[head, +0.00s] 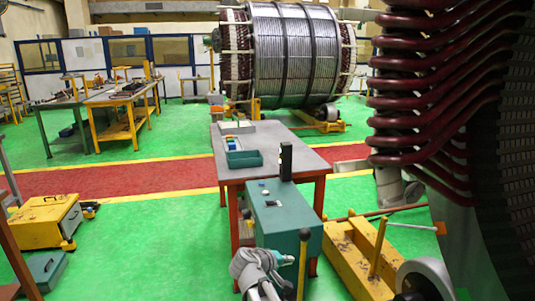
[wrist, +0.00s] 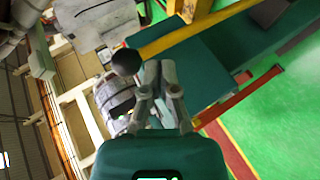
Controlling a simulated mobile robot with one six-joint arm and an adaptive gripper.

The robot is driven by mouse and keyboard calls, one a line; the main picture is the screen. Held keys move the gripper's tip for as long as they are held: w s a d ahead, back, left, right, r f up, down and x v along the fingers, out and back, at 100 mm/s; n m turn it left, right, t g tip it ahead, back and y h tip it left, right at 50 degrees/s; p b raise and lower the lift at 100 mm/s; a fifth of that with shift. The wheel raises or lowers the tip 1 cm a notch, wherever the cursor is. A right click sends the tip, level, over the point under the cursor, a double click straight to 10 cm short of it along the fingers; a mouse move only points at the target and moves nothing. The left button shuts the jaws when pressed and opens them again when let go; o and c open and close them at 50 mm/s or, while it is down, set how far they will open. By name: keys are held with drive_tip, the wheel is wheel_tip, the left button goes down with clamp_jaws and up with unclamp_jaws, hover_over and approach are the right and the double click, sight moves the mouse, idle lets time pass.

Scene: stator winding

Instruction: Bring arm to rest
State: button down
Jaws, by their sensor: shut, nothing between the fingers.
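In the wrist view my gripper (wrist: 158,66) is shut, its two grey fingers together with nothing between them. In that view a black ball knob (wrist: 126,62) on a yellow rod appears close beside the fingertips; I cannot tell whether they touch. The knob (head: 305,235) also shows in the head view, on an upright yellow rod at the right of my arm. My arm's grey and teal end section (head: 258,268) is low in the middle of the head view, in front of a teal cabinet (head: 282,222). The fingers cannot be made out there.
A grey-topped table (head: 295,152) holding an open teal box (head: 243,158) stands behind the cabinet. A yellow frame (head: 357,255) is on the right, below a large stator with red coils (head: 425,100). A yellow wheeled box (head: 45,222) is left. Green floor (head: 150,240) between is clear.

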drive_tip(key=s+d+f+m+g+y, duration=0.3)
drive_tip(key=s+d+f+g+y, duration=0.15)
drive_tip(key=s, duration=0.25)
drive_tip(key=s+d+f+m+g+y, duration=0.35)
drive_tip(key=s+d+f+y, duration=0.2)
drive_tip(key=s, duration=0.25)
wheel_tip(320, 180, up, 14)
drive_tip(key=p, duration=1.4)
drive_tip(key=shift+w+d+n+h, duration=0.15)
drive_tip(key=shift+d+n+h, duration=0.15)
drive_tip(key=shift+n, duration=0.05)
